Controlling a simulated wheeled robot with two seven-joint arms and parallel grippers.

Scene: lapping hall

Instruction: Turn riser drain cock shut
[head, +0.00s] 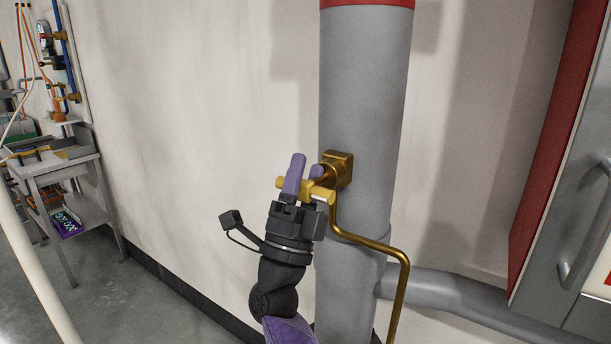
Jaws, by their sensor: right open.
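The grey riser pipe (362,100) stands upright in the middle of the head view. A brass drain cock (341,166) sticks out from its left side. Its yellow bar handle (323,194) lies roughly level, slightly lower at its right end. My right gripper (305,173) comes up from below with purple fingers at the handle. The jaws are open, one finger on the near left and the other partly hidden behind the handle and brass. I cannot tell whether the fingers touch the handle. My left gripper is out of view.
A bent brass drain pipe (402,285) runs down from the cock at the right. A grey branch pipe (445,291) leaves the riser low right. A red and grey cabinet (560,190) stands right. A work table (55,165) stands far left. Plain wall lies between table and riser.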

